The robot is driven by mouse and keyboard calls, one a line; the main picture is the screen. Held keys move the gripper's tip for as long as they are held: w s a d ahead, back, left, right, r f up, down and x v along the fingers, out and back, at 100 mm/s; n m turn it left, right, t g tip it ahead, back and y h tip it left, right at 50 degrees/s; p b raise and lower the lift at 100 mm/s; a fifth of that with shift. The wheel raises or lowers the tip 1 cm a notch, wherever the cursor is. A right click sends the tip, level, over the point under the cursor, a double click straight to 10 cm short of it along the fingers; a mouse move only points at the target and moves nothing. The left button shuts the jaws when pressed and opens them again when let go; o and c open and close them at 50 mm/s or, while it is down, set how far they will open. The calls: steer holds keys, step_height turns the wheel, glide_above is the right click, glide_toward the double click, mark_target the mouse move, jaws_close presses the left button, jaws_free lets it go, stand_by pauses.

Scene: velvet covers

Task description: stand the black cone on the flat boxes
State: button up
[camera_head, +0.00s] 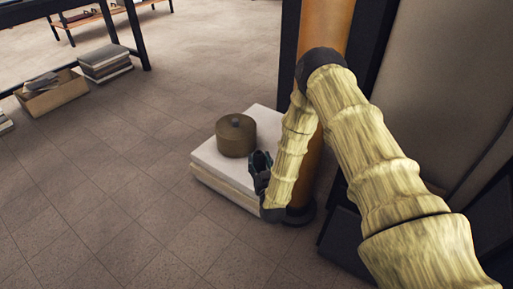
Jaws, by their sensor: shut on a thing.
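The flat boxes (207,160) are a low pale stack on the floor, left of the orange column. A squat olive-brown round tin (236,142) with a small dark knob sits on their top, toward the back left. My gripper (260,166) is dark and is at the right part of the boxes in the picture, right of the tin. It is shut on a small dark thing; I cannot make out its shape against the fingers. I see no separate black cone elsewhere. Whether the gripper or the thing touches the boxes cannot be told.
An orange column (324,28) stands right behind the boxes, partly hidden by my arm. Dark and grey panels fill the right side. At the upper left are a cardboard box (52,95) and a stack of books (104,62) by a table leg. The tiled floor (130,190) is clear.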

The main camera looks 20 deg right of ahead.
steer(key=shift+d+f+b, duration=0.1)
steer(key=shift+f+b, duration=0.2)
steer(key=shift+f, duration=0.05)
steer(key=w+d+f+b, duration=0.1)
steer(key=w+f+b, duration=0.1)
steer(key=w+b, duration=0.2)
steer(key=w+d+f+b, duration=0.2)
steer(key=w+f+b, duration=0.1)
steer(key=w, duration=0.8)
steer(key=shift+w+d+b, duration=0.15)
steer(key=shift+b, duration=0.75)
steer(key=shift+f, duration=0.55)
steer(key=o, duration=1.1)
